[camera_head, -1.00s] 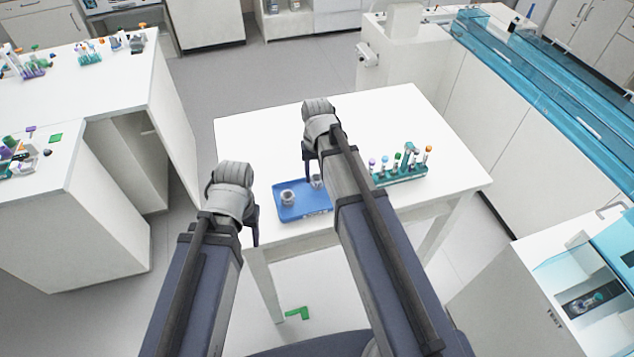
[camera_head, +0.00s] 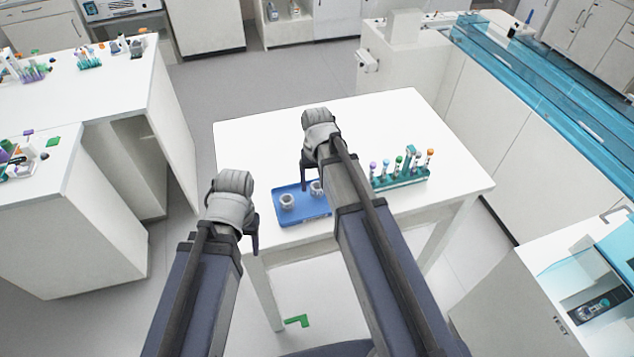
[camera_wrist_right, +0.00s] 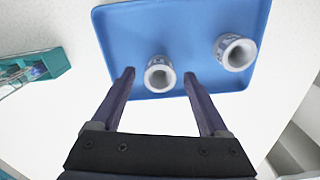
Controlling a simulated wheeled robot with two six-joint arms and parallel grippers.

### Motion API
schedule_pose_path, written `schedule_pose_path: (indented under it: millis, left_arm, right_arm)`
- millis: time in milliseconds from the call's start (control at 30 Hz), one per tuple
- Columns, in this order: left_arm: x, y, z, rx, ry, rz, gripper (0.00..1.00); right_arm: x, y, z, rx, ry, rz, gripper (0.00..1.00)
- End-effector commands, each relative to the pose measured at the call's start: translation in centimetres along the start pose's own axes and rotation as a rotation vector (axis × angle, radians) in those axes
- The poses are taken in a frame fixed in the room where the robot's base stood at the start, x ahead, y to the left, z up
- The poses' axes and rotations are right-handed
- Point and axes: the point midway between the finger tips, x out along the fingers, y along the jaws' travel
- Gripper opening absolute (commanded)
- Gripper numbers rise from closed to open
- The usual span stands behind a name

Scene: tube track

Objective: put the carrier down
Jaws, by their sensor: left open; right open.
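Two small whitish, ring-topped carriers stand upright on the blue tray (camera_head: 302,218). One carrier (camera_head: 287,201) is toward the tray's left; the other carrier (camera_head: 317,187) is partly hidden by my right arm. My right gripper (camera_head: 306,188) is over the tray and open. In the right wrist view, the nearer carrier (camera_wrist_right: 160,75) stands between the right fingertips (camera_wrist_right: 160,74), with a gap on each side. The second carrier (camera_wrist_right: 235,53) stands to the right, outside the fingers. My left gripper (camera_head: 252,236) is open and empty by the table's left front edge.
A teal rack (camera_head: 402,180) with several capped tubes stands on the white table (camera_head: 270,140), right of the tray. The table's back part is clear. White benches with more tubes stand at left. A blue-covered track (camera_head: 545,85) runs at the right.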

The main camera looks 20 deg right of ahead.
Motion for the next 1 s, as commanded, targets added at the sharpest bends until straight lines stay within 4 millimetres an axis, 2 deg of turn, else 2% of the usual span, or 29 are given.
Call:
schedule_pose_path:
  millis: [167, 367, 567, 1000]
  left_arm:
    - [-0.2, 0.0, 0.0, 0.0, 0.0, 0.0, 0.59]
    - [-1.5, -0.1, 0.1, 0.0, 0.0, 0.0, 0.59]
    - [-4.0, -0.4, 0.2, 0.001, 0.0, 0.0, 0.59]
    - [-10.8, -1.0, 0.6, -0.013, 0.0, 0.003, 0.59]
  right_arm:
    - [-0.2, 0.0, 0.0, 0.0, 0.0, 0.0, 0.78]
    - [-1.5, 0.0, 0.0, 0.0, 0.0, 0.0, 0.78]
    - [-4.0, 0.0, 0.0, 0.0, 0.0, 0.0, 0.78]
    - [-10.8, 0.0, 0.0, 0.0, 0.0, 0.0, 0.78]
